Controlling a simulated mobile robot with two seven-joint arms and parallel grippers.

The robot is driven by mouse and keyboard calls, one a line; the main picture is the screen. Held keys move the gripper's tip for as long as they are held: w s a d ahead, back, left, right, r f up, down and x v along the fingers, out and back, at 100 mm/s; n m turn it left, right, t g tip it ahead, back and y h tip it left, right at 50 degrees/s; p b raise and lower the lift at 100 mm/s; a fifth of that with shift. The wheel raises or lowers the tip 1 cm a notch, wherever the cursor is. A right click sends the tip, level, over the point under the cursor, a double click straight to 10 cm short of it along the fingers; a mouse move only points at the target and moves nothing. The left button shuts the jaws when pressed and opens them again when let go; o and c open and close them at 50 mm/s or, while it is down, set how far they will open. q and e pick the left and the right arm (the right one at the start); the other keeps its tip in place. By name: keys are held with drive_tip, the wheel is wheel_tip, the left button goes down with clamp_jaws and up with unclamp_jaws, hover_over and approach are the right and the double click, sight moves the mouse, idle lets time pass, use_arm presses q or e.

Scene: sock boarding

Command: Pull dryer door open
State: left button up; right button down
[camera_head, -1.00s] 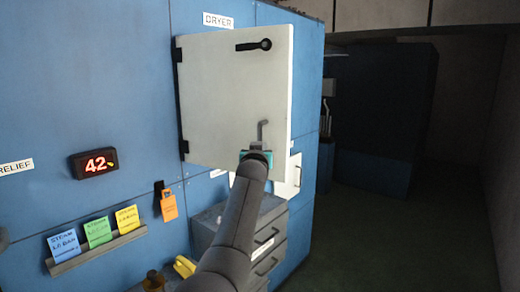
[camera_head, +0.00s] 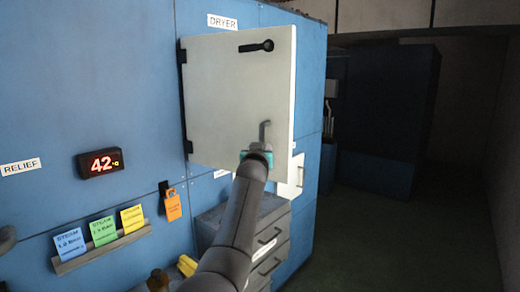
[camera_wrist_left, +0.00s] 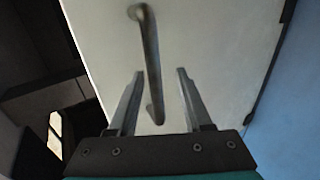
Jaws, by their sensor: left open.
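The white dryer door (camera_head: 225,95) hangs on dark hinges at its left edge, under the DRYER label (camera_head: 223,21). It stands ajar, its right edge swung out from the blue front. A grey bar handle (camera_head: 265,132) is low on its right side; it also shows in the wrist view (camera_wrist_left: 150,50). My left gripper (camera_head: 262,146) is at the handle's lower end. In the wrist view its fingers (camera_wrist_left: 160,75) are open, one on each side of the bar, with gaps. Whether they touch it is unclear. My right gripper is out of view.
A black lever (camera_head: 257,46) is near the door's top. Grey drawers (camera_head: 270,245) stand below the door. A red display (camera_head: 100,163), an orange tag (camera_head: 172,205) and a shelf of coloured cards (camera_head: 105,248) are to the left. The floor at right is clear.

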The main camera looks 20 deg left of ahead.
use_arm(q)
drive_tip(key=shift+s+f, duration=0.1)
drive_tip(key=shift+s, duration=0.05)
drive_tip(key=b+v, duration=0.2)
drive_tip(key=v, duration=1.3)
idle(0.3)
drive_tip(key=shift+d, duration=0.1)
